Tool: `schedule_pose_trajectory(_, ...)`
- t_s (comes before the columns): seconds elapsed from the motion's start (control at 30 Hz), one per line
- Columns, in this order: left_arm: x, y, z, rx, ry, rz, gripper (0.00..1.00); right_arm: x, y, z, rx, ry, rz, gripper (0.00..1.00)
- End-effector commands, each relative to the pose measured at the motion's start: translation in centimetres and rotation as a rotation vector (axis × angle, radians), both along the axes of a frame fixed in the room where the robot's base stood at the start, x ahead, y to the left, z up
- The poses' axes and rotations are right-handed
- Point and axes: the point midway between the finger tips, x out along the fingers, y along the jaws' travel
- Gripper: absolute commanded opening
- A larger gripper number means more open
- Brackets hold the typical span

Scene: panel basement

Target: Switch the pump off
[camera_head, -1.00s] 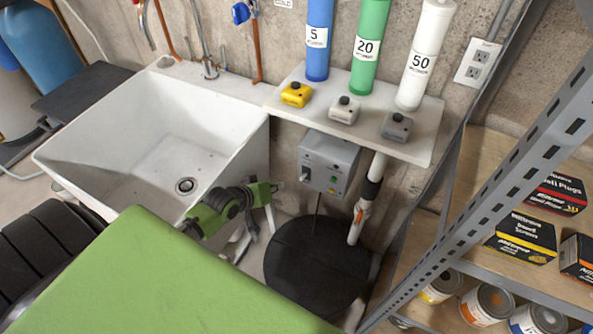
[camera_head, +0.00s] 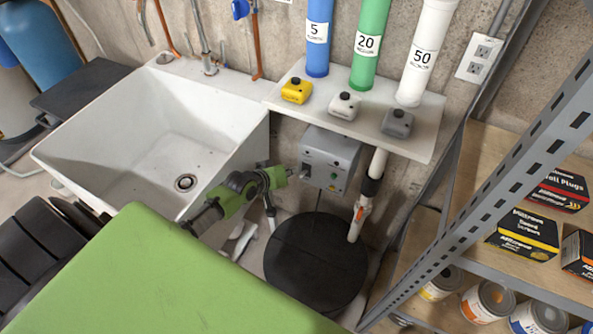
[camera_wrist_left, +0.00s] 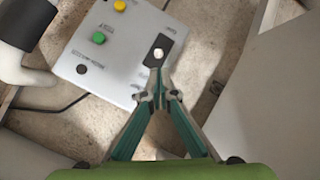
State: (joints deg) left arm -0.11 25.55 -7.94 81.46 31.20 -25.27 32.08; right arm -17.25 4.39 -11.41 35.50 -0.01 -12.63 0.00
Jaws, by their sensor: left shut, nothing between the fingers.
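The grey pump control box (camera_head: 333,158) is mounted under the white shelf. In the left wrist view the box (camera_wrist_left: 85,70) shows yellow and green buttons and a black plate with a pale toggle switch (camera_wrist_left: 158,54). In the head view the switch (camera_head: 305,172) is at the box's left part. My left gripper (camera_head: 288,172) is shut and empty, just left of the box. In the left wrist view my left gripper's fingertips (camera_wrist_left: 158,96) are by the lower edge of the switch plate; I cannot tell whether they touch it. My right gripper is out of view.
A white sink (camera_head: 150,140) stands at the left. The white shelf (camera_head: 360,125) above the box carries coloured pipes and small switch boxes. A round black lid (camera_head: 315,262) lies below. A metal rack (camera_head: 480,220) with boxes and cans stands at the right.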

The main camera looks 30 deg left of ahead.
Motion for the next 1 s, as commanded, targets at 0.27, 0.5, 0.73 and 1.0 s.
schedule_pose_trajectory(0.27,2.3,-0.3,-1.8,0.0,0.0,0.0,0.0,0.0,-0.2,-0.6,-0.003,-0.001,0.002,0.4)
schedule_pose_trajectory(0.5,2.6,-0.3,-1.9,0.0,-0.001,0.0,0.0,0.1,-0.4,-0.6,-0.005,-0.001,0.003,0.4)
schedule_pose_trajectory(0.73,2.6,-0.3,-2.0,0.0,-0.003,0.0,0.0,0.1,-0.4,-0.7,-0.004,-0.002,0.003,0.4)
schedule_pose_trajectory(1.0,2.3,-0.3,-2.3,0.002,-0.049,0.0,0.0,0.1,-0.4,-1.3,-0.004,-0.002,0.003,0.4)
